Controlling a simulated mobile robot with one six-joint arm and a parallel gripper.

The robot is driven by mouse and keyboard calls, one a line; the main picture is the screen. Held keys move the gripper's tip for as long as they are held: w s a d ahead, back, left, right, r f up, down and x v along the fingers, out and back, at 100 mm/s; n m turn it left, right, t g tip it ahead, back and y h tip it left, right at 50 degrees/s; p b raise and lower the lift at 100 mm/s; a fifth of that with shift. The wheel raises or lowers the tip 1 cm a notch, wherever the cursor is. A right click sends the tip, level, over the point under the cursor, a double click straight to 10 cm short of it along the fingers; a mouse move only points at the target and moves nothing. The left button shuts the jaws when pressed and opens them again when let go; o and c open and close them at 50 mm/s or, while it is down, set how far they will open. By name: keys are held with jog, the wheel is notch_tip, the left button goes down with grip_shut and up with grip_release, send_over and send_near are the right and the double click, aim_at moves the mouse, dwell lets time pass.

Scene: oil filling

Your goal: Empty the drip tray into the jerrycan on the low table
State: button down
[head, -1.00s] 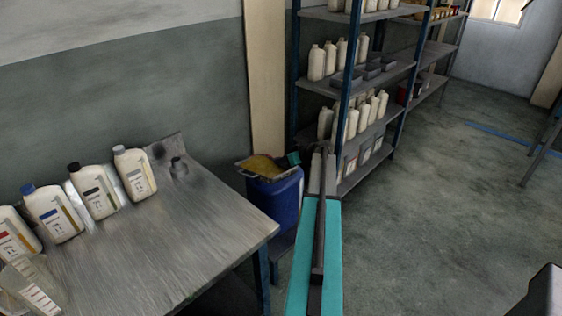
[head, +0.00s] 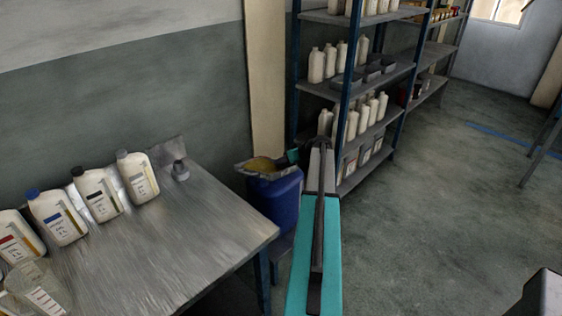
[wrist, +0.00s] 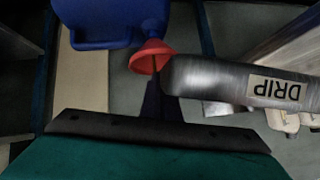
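The blue jerrycan (head: 272,203) stands on the low table (head: 281,247), past the corner of the workbench; its top also shows in the wrist view (wrist: 100,22). A red funnel (wrist: 150,57) sits at the jerrycan's mouth. The grey metal drip tray (wrist: 215,80), labelled DRIP, is over the jerrycan in the head view, with amber oil (head: 262,164) in it. In the wrist view its near end is beside the funnel. My gripper (wrist: 160,92) appears shut on the tray's end; the contact is partly hidden. No oil stream is visible.
A metal workbench (head: 190,235) with several oil bottles (head: 97,195) and a clear measuring jug (head: 38,290) is at left. A blue-framed shelf (head: 362,185) with white bottles stands close behind the jerrycan.

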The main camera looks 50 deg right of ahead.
jog(key=shift+w+d+r+m+g+y+p, duration=0.2)
jog(key=shift+r+g+p, duration=0.4)
jog(key=shift+p, duration=0.55)
jog(key=shift+w+d+r+m+g+y+p, duration=0.15)
jog(key=shift+w+r+g+y+p, duration=0.3)
jog(key=shift+p, duration=0.7)
dwell(1.8)
jog(key=shift+w+d+r+m+g+y+p, duration=0.2)
jog(key=shift+r+g+p, duration=0.25)
jog(key=shift+p, duration=0.45)
jog(key=shift+w+d+r+m+g+y+p, duration=0.1)
jog(key=shift+w+d+r+g+y+p, duration=0.25)
jog(key=shift+p, duration=0.5)
jog(key=shift+s+a+r, duration=0.1)
jog(key=shift+a+r, duration=0.05)
jog(key=shift+a, duration=0.1)
dwell(1.2)
